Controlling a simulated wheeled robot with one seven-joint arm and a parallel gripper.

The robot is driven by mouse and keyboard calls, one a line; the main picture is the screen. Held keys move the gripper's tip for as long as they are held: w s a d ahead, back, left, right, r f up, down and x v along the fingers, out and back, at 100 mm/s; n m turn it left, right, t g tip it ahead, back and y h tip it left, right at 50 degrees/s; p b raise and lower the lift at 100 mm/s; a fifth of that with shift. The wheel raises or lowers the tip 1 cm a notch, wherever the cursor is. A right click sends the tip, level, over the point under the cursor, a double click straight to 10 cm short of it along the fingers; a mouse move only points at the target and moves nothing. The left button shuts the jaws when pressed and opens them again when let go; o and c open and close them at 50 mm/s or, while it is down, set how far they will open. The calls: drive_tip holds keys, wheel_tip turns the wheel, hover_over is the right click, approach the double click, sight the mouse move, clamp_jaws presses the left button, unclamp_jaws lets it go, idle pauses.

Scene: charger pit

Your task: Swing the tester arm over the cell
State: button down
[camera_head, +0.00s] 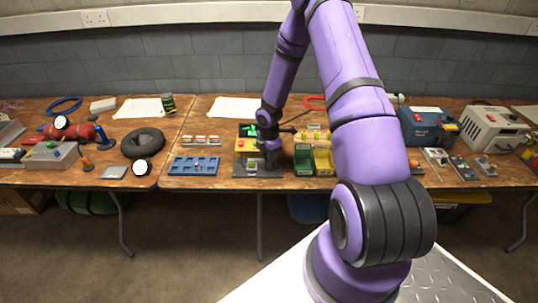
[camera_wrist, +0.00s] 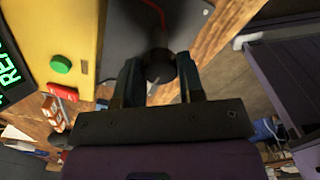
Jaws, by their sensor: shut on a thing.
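The tester (camera_head: 245,144) is a yellow box with a dark display showing green lettering, on the right-hand bench. In the wrist view its yellow body (camera_wrist: 85,25) fills the left side, with a green button and part of the display. Its dark grey base plate (camera_head: 243,169) extends in front. My gripper (camera_head: 271,160) is beside the tester's front right. In the wrist view, my gripper (camera_wrist: 160,75) has its two fingers closed around a dark round knob (camera_wrist: 160,63), apparently the tester arm's handle. The rest of that arm is mostly hidden. I cannot make out the cell clearly.
A blue compartment tray (camera_head: 194,166) lies left of the tester. A row of small parts (camera_head: 201,140) sits behind the tray. The bench's front edge (camera_head: 225,184) is near the base plate.

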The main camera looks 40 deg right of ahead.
drive_tip(key=c, duration=0.7)
unclamp_jaws()
drive_tip(key=shift+c, duration=0.2)
drive_tip(key=shift+r, duration=0.1)
wheel_tip(320, 180, up, 11)
drive_tip(key=shift+f, duration=0.2)
